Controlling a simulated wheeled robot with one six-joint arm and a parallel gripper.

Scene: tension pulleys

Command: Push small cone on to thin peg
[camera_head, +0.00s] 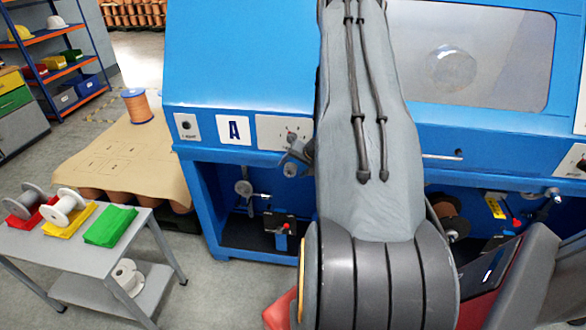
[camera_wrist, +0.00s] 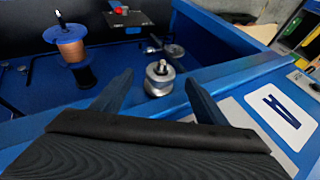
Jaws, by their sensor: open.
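A small silver metal piece with stacked round steps and a narrow top, likely the small cone (camera_wrist: 158,80), shows in the wrist view at the inner edge of the blue machine front. My gripper (camera_wrist: 158,78) is open, with one dark finger on each side of this piece in the picture. I see no clear contact with it. A thin metal pin stands up at its top; I cannot tell whether this is the thin peg. In the head view my arm hides the gripper.
The blue machine (camera_head: 235,60) fills the middle. A copper wire spool (camera_wrist: 71,50) stands inside it. The label A (camera_wrist: 276,115) is right of the gripper in the wrist view.

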